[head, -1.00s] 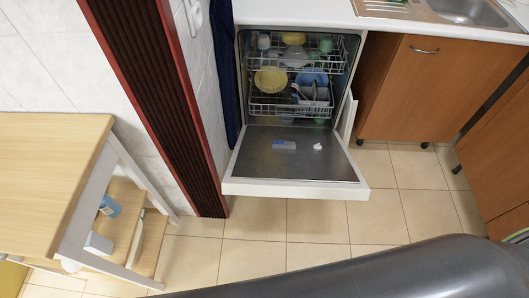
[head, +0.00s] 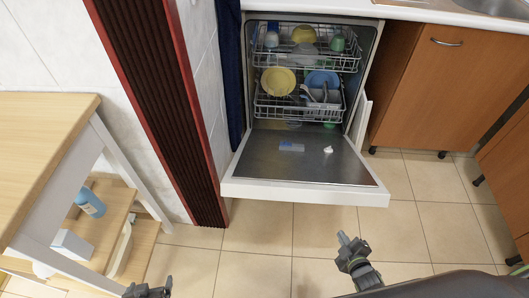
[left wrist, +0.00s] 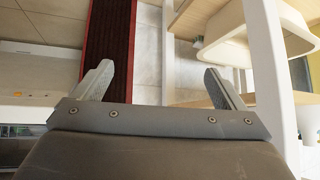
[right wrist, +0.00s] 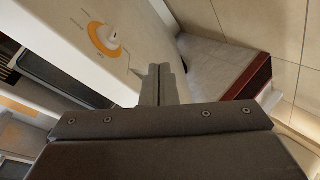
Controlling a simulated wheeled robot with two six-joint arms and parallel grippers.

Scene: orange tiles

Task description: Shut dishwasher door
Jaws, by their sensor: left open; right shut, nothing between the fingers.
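The dishwasher door (head: 262,168) is folded down open in the head view, its dark metal inner face up and its white front edge toward me. The dishwasher (head: 361,62) behind it holds two racks of dishes. My right gripper (head: 344,240) is shut and empty, below and in front of the door's edge, apart from it in the picture. My left gripper (head: 148,291) is only partly in view at the bottom edge, left of the door. The left wrist view shows its fingers (left wrist: 158,75) spread with nothing between them. In the right wrist view the fingers (right wrist: 159,70) are together.
The upper rack (head: 300,60) and lower rack (head: 262,108) sit inside the dishwasher. A wooden table with shelves (head: 45,140) stands at the left, beside a dark red-edged pillar (head: 160,90). Brown cabinets (head: 425,95) stand at the right. Tiled floor (head: 265,240) is clear before the door.

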